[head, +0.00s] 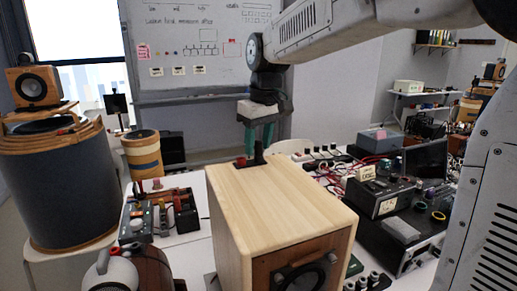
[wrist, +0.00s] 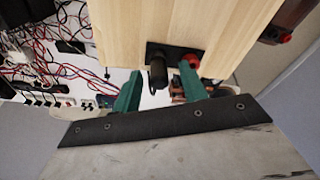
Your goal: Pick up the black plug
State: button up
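The black plug (head: 259,152) stands upright at the back edge of the top of a pale wooden speaker box (head: 280,205). In the wrist view the black plug (wrist: 158,72) sits on a dark terminal plate (wrist: 175,51), beside a red plug (wrist: 191,61). The red plug (head: 241,161) is to its left in the head view. My gripper (head: 258,142) has green fingers and is just above and behind the black plug. In the wrist view my gripper (wrist: 158,88) is open, one finger to each side of the black plug; the right finger is close to the red plug.
Black electronic boxes (head: 382,195) and tangled cables crowd the table right of the speaker box. A small device with knobs (head: 150,222) stands to its left. A large dark cylinder (head: 55,185) is at far left. A whiteboard (head: 195,45) is behind.

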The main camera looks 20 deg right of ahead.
grip_shut()
jog(key=shift+r, duration=0.1)
jog(key=shift+r, duration=0.5)
notch_tip(320, 180, up, 2)
jog(key=shift+r, duration=0.15)
jog(key=s+d+r, duration=0.1)
jog(key=s+d, duration=0.1)
jog(key=s, duration=1.4)
jog(key=shift+r, duration=0.25)
jog(key=shift+d, duration=0.1)
jog(key=shift+r, duration=1.95)
